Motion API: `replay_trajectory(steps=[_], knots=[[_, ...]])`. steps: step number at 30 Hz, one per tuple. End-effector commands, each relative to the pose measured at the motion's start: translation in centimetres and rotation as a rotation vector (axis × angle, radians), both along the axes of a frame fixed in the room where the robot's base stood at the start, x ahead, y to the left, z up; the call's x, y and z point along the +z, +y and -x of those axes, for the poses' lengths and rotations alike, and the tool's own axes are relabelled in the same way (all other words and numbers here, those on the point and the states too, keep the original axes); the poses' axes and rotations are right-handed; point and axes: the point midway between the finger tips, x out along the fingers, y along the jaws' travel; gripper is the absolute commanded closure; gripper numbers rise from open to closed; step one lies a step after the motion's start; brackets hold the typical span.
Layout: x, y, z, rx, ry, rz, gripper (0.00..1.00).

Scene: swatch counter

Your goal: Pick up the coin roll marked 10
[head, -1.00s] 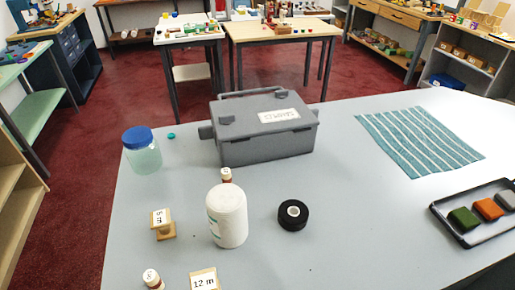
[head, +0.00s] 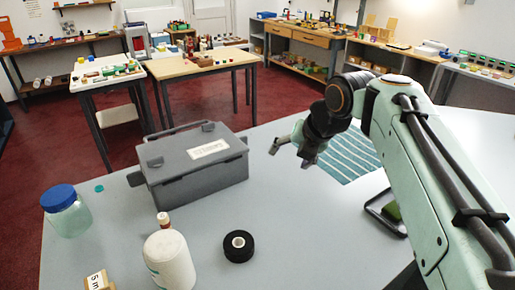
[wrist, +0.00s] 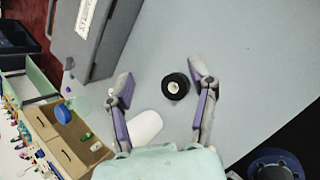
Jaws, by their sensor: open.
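I cannot make the roll out in the wrist view. My gripper (head: 290,154) is open and empty, above the counter to the right of the grey case and well away from the roll. In the wrist view my gripper (wrist: 160,68) has its fingers spread, with the black tape roll between them in the picture and the white bottle by the left finger.
The black tape roll (head: 239,246) lies right of the bottle. A grey case (head: 198,178) stands behind. A blue-lidded jar (head: 66,212) is at left, a 5 m spool (head: 97,281) at the front. A striped cloth (head: 345,155) and a dark tray (head: 372,208) lie at right.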

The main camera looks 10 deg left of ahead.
Motion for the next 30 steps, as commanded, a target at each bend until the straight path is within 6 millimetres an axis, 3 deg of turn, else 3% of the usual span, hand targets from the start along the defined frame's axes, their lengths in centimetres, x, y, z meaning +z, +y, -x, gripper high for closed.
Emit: replay_trajectory(steps=[1, 4, 6, 9, 12, 15, 25, 30], knots=[[-1.3, 4.6, -1.5, 0.166, -0.044, 0.084, 0.43], [-4.6, 12.9, -2.1, 0.397, -0.094, 0.208, 0.43], [-7.5, 18.1, -0.8, 0.506, -0.097, 0.28, 0.43], [-12.0, 23.1, 2.2, 0.624, -0.072, 0.362, 0.43], [-14.4, 25.4, 4.7, 0.69, -0.05, 0.395, 0.43], [-14.8, 26.6, 5.9, 0.72, -0.053, 0.397, 0.43], [-19.4, 27.9, 4.5, 0.72, -0.051, 0.396, 0.43], [-20.6, 28.2, 4.1, 0.719, -0.052, 0.394, 0.43]])
